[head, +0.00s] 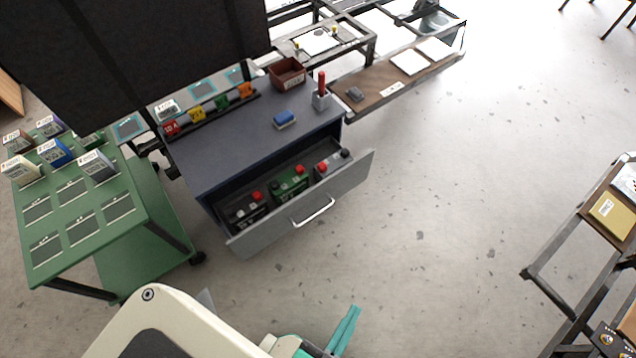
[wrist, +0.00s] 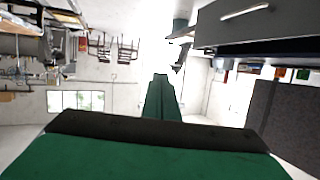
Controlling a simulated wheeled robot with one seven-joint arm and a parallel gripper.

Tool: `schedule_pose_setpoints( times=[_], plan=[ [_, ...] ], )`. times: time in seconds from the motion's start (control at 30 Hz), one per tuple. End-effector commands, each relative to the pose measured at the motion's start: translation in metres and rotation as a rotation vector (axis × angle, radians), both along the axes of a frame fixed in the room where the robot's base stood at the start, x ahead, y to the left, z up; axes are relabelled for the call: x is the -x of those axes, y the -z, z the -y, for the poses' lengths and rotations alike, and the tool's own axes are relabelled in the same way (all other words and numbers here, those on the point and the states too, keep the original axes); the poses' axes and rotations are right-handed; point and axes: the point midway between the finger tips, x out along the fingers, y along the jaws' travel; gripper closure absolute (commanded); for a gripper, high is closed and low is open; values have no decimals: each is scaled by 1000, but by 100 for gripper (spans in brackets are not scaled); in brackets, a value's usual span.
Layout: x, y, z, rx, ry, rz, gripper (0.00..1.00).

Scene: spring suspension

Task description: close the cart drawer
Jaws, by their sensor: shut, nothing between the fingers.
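The cart drawer (head: 345,187) is pulled out of the dark blue-grey cart (head: 215,160) in the head view. Its grey front carries a silver handle (head: 314,212). Several dark and green boxes with red parts lie inside. My gripper (head: 350,315) shows teal fingers at the bottom of the head view, apart from the drawer, in front of it across open floor. The fingers are shut and empty. In the wrist view, which looks upside down, the drawer front (wrist: 215,32) and handle (wrist: 245,12) are at the upper right, away from my gripper (wrist: 160,78).
A green table (head: 110,195) with several small boxes stands left of the cart. A blue item (head: 285,119), a red bin (head: 287,75) and coloured blocks are on the cart top. A wooden shelf (head: 385,85) adjoins at right. Floor right of the drawer is clear.

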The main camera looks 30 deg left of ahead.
Motion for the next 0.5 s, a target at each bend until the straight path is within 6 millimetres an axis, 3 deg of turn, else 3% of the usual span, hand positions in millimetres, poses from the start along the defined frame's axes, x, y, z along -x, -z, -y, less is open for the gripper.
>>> schedule_pose_setpoints(
  times=[0.13, 0.27, 0.4, 0.5],
  plan=[
    [-15, 73, 10, -111, 56, -125, 100],
    [-31, 147, 9, -255, 80, -269, 100],
    [-54, 213, -6, -425, 68, -412, 100],
    [-74, 247, -21, -558, 43, -503, 100]
  ],
)
